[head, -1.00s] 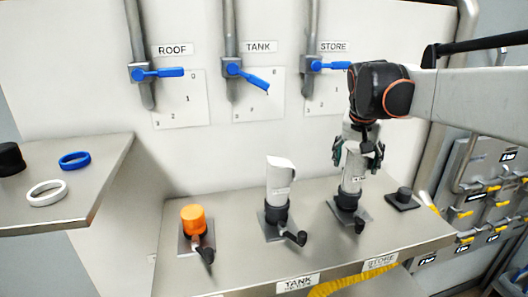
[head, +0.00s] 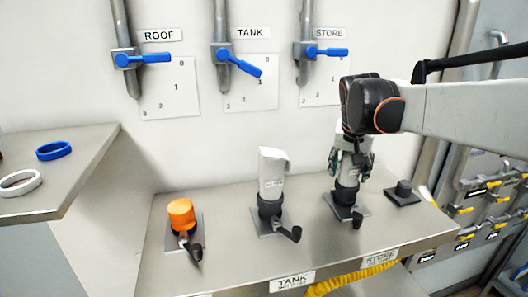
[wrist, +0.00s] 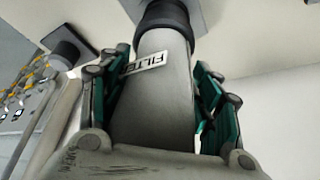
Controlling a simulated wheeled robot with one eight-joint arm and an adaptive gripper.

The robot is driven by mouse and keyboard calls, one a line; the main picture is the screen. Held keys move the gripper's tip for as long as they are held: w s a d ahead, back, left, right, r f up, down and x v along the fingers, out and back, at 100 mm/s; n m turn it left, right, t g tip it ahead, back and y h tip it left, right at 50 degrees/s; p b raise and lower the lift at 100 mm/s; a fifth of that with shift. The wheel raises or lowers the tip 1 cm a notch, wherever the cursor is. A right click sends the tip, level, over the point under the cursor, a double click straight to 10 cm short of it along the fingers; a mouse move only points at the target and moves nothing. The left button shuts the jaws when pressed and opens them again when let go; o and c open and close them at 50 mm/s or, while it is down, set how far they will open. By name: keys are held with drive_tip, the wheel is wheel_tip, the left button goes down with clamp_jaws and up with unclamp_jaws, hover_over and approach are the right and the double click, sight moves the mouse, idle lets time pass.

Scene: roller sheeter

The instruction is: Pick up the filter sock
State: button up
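A pale grey cylinder (head: 348,178) with a dark collar stands upright on the STORE mount at the right of the bench. In the wrist view the cylinder (wrist: 165,100) bears a label starting "FILTE", so I take it as the filter sock. My gripper (head: 350,165) points down from above, with a finger on each side of it. In the wrist view the green-padded fingers (wrist: 165,90) flank the cylinder, with a narrow gap at the right; they look open. The head view partly hides the cylinder's top behind the fingers.
A similar white cylinder (head: 272,175) stands on the TANK mount, and an orange cap (head: 181,213) on the left mount. Blue valve handles (head: 325,52) project from the wall. Rings (head: 54,150) lie on the left shelf.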

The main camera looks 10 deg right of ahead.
drive_tip(key=shift+s+a+f, duration=0.1)
drive_tip(key=shift+s, duration=0.45)
drive_tip(key=c, duration=0.6)
wheel_tip(320, 180, up, 20)
drive_tip(key=b, duration=0.2)
drive_tip(key=shift+w, duration=0.1)
